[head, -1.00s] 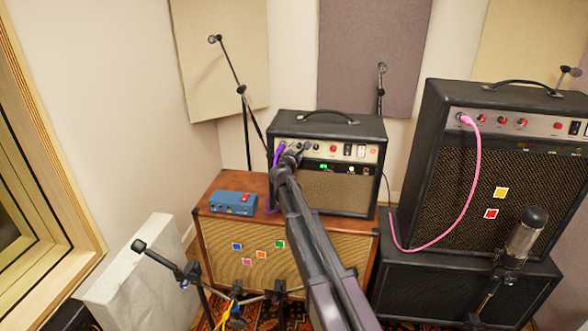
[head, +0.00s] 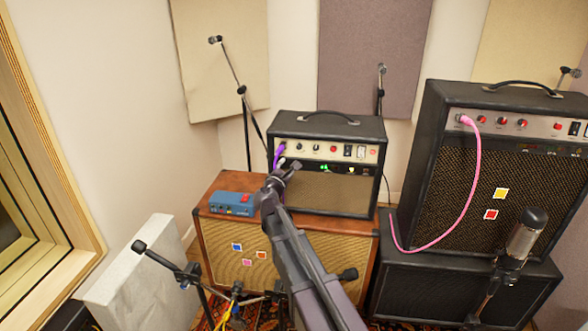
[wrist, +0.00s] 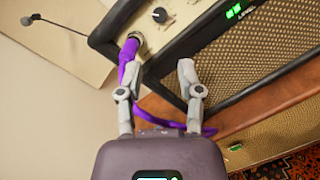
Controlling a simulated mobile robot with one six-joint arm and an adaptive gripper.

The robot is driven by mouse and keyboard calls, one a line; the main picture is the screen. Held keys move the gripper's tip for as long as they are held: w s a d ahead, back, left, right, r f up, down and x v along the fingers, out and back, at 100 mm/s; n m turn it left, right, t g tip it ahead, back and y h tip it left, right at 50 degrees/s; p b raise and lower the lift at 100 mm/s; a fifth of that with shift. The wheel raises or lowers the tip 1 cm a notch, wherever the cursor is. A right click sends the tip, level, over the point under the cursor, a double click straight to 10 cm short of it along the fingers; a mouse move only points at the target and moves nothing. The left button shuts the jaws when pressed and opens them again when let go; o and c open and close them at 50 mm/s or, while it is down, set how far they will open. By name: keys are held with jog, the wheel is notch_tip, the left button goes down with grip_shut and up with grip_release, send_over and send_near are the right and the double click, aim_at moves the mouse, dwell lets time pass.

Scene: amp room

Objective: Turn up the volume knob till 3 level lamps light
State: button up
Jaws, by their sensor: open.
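The small black amp (head: 350,128) stands on a brown cabinet, its cream panel facing me. A row of small knobs (head: 316,148) shows on the panel, and one black knob (wrist: 160,14) shows at the top of the wrist view. Green level lamps (head: 323,167) are lit below the row; they also show in the wrist view (wrist: 234,11), too small to count surely. My gripper (head: 284,172) is open and empty, below and left of the knobs, apart from them. In the wrist view its fingers (wrist: 159,80) are spread below the knob.
A purple cable (wrist: 126,65) is plugged into the panel's left end and passes behind my left finger. A blue pedal (head: 232,204) sits on the brown cabinet (head: 222,255). A larger amp (head: 450,190) with a pink cable stands at right. Microphone stands surround the area.

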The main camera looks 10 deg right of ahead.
send_near(299, 147)
jog(key=shift+w, duration=0.7)
jog(key=x, duration=0.8)
jog(key=shift+d, duration=0.2)
jog(key=shift+s+f+n+y, duration=0.15)
jog(key=shift+n+y, duration=0.15)
jog(key=shift+n, duration=0.3)
jog(key=shift+s+n, duration=0.1)
jog(key=shift+n, duration=0.7)
jog(key=n+y, duration=0.1)
jog(key=n, duration=0.2)
jog(key=n+t+y, duration=0.1)
jog(key=n, duration=0.3)
jog(key=shift+d, duration=0.1)
jog(key=shift+s, duration=0.25)
jog(key=v, duration=1.3)
jog(key=shift+s, duration=0.1)
